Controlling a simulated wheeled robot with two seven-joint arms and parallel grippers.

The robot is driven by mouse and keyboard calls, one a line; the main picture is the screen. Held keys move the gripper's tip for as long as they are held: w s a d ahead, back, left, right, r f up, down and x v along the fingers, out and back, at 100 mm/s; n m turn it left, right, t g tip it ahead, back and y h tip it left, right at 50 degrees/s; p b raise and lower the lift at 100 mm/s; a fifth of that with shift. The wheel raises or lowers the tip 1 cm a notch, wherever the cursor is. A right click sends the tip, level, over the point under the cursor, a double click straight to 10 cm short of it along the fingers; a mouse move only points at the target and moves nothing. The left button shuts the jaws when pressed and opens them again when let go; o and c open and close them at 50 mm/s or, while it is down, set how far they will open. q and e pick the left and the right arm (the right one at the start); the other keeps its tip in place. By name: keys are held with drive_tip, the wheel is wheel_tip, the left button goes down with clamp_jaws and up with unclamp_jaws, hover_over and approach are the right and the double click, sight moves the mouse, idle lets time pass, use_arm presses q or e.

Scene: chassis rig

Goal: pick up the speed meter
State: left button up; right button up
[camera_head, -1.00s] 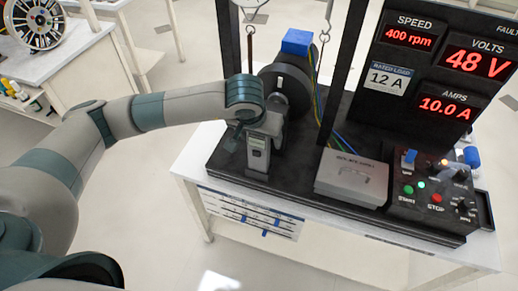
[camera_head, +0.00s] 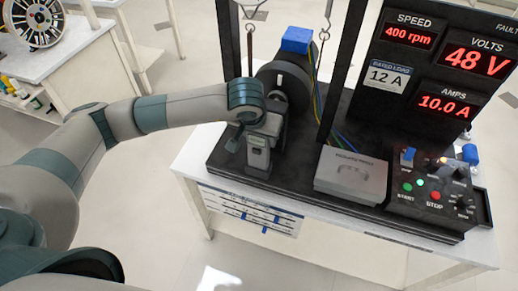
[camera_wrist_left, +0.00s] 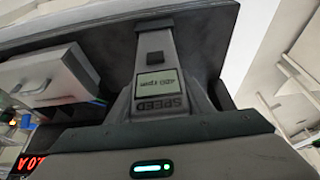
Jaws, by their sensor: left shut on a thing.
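The speed meter (camera_head: 257,158) is a grey upright handheld device with a small display, at the left front of the black rig base, before the dark motor wheel. In the left wrist view the speed meter (camera_wrist_left: 160,62) shows upside down, with its screen reading about 400 rpm and the word SPEED. My left gripper (camera_head: 262,128) is at the meter's upper part and is shut on it. Its fingers are mostly hidden by the wrist in the head view. I cannot tell whether the meter's foot touches the base. My right gripper is not in view.
The motor wheel (camera_head: 283,92) with a blue block (camera_head: 297,40) stands close behind the meter. A grey box (camera_head: 351,177) and a control panel (camera_head: 432,190) lie to the right. The display board (camera_head: 440,60) reads 400 rpm, 48 V and 10.0 A. Dark uprights flank the wheel.

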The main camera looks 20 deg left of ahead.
use_arm(q)
drive_tip(key=shift+r, duration=0.15)
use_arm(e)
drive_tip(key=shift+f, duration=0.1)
